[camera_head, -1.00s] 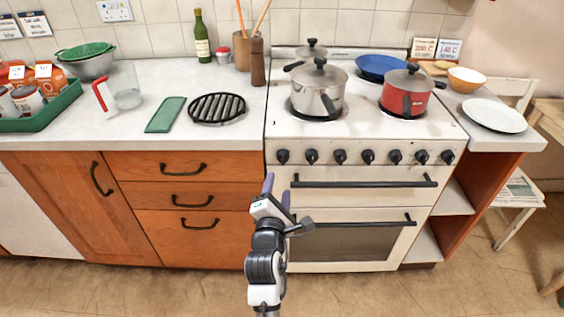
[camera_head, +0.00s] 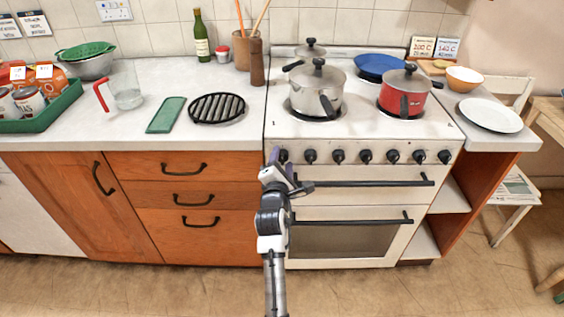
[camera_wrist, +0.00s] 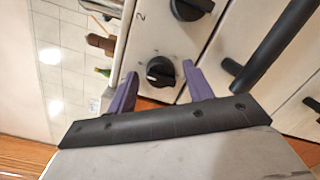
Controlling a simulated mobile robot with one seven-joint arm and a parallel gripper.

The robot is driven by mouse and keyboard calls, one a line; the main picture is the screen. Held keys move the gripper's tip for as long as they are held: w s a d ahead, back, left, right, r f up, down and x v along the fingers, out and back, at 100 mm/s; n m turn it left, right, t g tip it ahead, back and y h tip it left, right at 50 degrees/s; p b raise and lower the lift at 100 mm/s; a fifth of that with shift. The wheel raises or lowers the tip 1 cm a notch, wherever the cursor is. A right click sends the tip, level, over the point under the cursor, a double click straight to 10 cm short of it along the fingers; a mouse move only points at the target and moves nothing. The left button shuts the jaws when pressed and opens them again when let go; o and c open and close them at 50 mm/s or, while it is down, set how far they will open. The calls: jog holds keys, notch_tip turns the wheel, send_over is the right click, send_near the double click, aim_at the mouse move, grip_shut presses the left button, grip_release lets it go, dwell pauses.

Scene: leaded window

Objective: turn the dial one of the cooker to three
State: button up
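The white cooker (camera_head: 440,140) has a row of several black dials on its front panel. Dial one (camera_head: 283,155) is the leftmost. In the wrist view dial one (camera_wrist: 160,72) is a black round knob with a pale mark, and a "2" is printed by the neighbouring dial two (camera_wrist: 190,6). My gripper (camera_head: 281,163) is at the left end of the panel, partly in front of dial one. In the wrist view my gripper (camera_wrist: 160,88) is open, its purple fingers apart on either side of dial one, with visible gaps. I cannot tell the dial's exact setting.
A black oven handle (camera_head: 370,183) runs just below the dials, close to my gripper on the right. A steel pot (camera_head: 315,92) and a red pot (camera_head: 404,95) stand on the hob. Wooden drawers (camera_head: 183,165) lie to the left.

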jog(key=c, duration=0.8)
